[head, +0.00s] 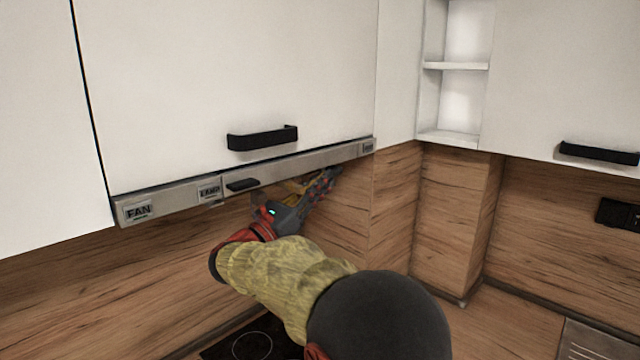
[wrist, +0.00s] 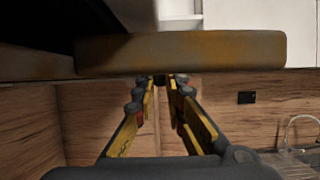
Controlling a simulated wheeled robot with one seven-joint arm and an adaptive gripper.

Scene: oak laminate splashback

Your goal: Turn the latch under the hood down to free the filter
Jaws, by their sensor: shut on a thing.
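The hood (head: 300,160) is a slim metal strip under the white cupboard, with FAN and LAMP labels on its front. A worn yellow-brown bar, which I take to be the latch (wrist: 180,52), lies level across the wrist view, close to the camera and above the fingers. My gripper (head: 326,180) reaches up under the right part of the hood; in the wrist view its fingers (wrist: 160,88) run forward under the bar and come together at the tips. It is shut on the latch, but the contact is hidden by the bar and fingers. The filter cannot be made out.
A black cupboard handle (head: 262,138) sits above the hood. Oak splashback (head: 395,200) runs behind and to the right of my gripper. A dark hob (head: 250,345) lies below. A black socket (wrist: 246,97) and a tap (wrist: 300,130) are at the right.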

